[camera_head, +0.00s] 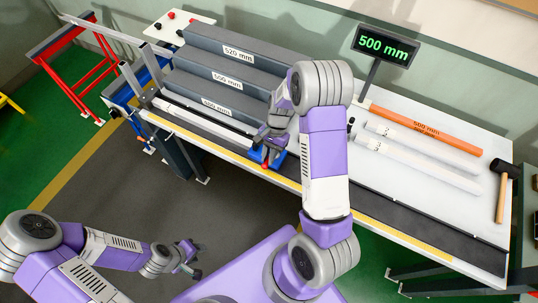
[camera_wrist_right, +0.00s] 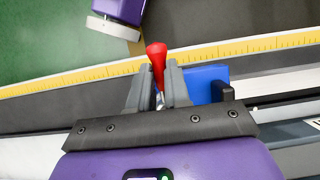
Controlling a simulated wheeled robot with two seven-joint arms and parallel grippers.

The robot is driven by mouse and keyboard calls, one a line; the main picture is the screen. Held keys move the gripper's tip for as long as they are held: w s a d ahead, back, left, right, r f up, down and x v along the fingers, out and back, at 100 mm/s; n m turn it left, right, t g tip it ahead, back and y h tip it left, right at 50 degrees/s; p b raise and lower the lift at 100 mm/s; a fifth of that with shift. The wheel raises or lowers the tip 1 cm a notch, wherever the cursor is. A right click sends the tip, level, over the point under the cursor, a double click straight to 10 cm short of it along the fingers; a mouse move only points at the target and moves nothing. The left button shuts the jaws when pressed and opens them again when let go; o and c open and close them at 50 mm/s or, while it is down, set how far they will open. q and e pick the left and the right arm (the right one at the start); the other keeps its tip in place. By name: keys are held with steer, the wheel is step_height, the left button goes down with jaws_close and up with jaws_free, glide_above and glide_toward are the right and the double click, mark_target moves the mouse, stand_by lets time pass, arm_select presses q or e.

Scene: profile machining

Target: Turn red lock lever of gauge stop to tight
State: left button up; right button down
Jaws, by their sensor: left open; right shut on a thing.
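The red lock lever (camera_wrist_right: 156,56) stands between the fingers of my right gripper (camera_wrist_right: 157,85) in the right wrist view, its rounded red end poking out past the fingertips. In the head view only a small red bit of the lever (camera_head: 265,165) shows below my right gripper (camera_head: 268,145). The blue gauge stop (camera_wrist_right: 208,82) sits right beside the fingers, on the rail along the yellow scale. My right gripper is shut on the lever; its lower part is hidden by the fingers. My left gripper (camera_head: 190,262) is open and empty, low over the floor, away from the bench.
A display (camera_head: 386,45) reads 500 mm. An orange bar (camera_head: 425,128), white profiles (camera_head: 418,165) and a mallet (camera_head: 503,180) lie on the right of the bench (camera_head: 370,192).

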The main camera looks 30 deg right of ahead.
steer(key=shift+w+r, duration=0.1)
steer(key=c, duration=1.1)
jaws_free()
steer(key=v, duration=0.7)
steer(key=shift+d+r, duration=0.1)
steer(key=shift+r, duration=0.1)
